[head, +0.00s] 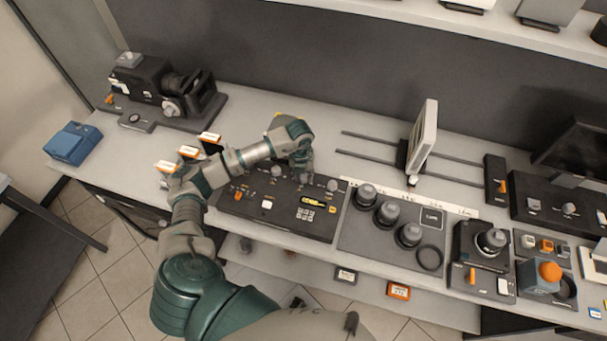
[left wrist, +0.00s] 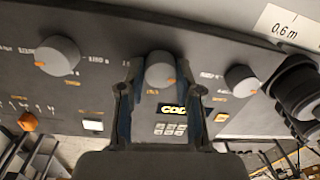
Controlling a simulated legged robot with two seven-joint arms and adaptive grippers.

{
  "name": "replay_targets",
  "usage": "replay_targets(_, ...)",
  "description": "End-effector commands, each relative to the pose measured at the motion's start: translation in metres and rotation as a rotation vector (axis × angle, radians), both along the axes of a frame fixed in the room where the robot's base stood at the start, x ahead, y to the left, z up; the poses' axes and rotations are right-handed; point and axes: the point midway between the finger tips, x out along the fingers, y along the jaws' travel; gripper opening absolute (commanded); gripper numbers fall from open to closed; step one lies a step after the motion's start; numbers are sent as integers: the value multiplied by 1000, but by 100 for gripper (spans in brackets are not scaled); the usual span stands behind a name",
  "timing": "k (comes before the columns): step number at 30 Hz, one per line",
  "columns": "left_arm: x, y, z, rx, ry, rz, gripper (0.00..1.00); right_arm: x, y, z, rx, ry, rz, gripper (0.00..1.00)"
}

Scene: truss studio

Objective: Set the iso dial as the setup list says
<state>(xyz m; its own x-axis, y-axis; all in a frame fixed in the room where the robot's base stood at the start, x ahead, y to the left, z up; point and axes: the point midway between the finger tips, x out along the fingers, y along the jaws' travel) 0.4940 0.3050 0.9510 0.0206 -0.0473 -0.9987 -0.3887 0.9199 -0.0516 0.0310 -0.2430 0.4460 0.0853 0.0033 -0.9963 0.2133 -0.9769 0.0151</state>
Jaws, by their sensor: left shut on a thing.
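The black control panel (head: 240,205) lies on the worktop, with several grey dials along its far side. My left gripper (head: 303,170) reaches down over it. In the left wrist view, the gripper (left wrist: 159,90) is shut on the middle grey dial (left wrist: 160,68), one finger on each side. An orange mark shows at this dial's lower right; its small orange label is too blurred to read. A lit yellow display (left wrist: 173,110) sits just below it, its digits unclear. Another grey dial is on the left (left wrist: 57,56) and one on the right (left wrist: 241,80). I cannot make out a setup list. My right gripper is not in view.
Three round lenses (head: 387,213) stand on a mat right of the panel. A tilted white-framed screen (head: 422,135) stands behind, on rails. A camera (head: 165,90) is at the back left, a blue box (head: 73,143) at the left end. Small orange-and-white items (head: 188,152) lie near my arm.

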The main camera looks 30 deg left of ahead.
Motion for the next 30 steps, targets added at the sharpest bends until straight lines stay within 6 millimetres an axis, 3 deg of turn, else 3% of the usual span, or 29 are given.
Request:
replay_targets(19, -1, 0, -2, 2, 3, 49, 0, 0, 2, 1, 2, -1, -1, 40)
replay_targets(20, -1, 0, -2, 2, 3, 49, 41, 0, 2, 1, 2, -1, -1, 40)
replay_targets(22, -1, 0, -2, 2, 3, 49, 59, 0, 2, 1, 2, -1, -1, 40)
replay_targets(30, -1, 0, -1, 0, 2, 47, 59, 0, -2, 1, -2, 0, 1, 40)
